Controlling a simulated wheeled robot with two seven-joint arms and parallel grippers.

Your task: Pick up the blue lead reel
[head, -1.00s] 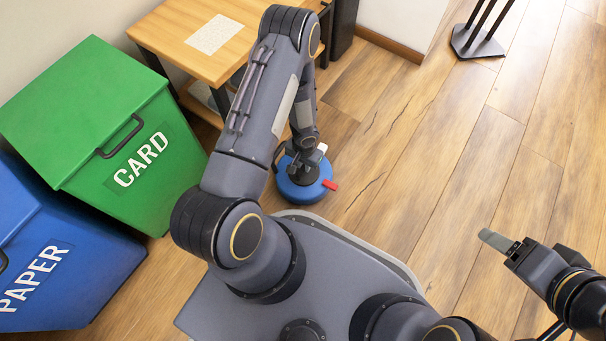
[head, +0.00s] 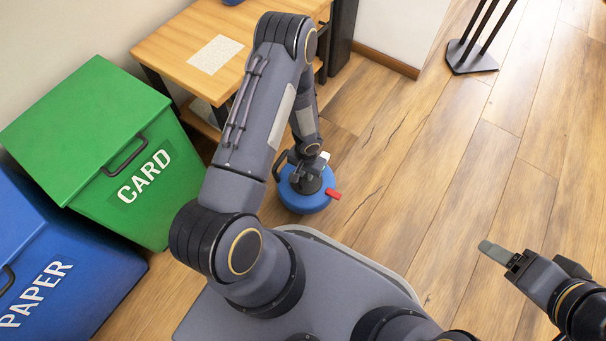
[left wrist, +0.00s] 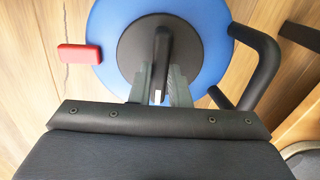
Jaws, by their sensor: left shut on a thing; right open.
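The blue lead reel (head: 304,200) is a round blue disc with a black hub, a black side handle and a red tab. In the head view it is below my left arm, just beyond the front edge of my base. My left gripper (head: 307,172) is over its hub. In the left wrist view the blue reel (left wrist: 210,45) fills the top, and my left gripper (left wrist: 160,92) is shut on the black bar across the hub. The fingertips are partly hidden in the head view. My right gripper (head: 497,252) is open and empty at the right, over bare floor.
A green CARD bin (head: 95,140) and a blue PAPER bin (head: 60,265) stand at the left. A wooden table (head: 180,48) with a pale sheet stands behind my left arm. A black stand base (head: 470,57) is at the top right. The wooden floor at centre right is clear.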

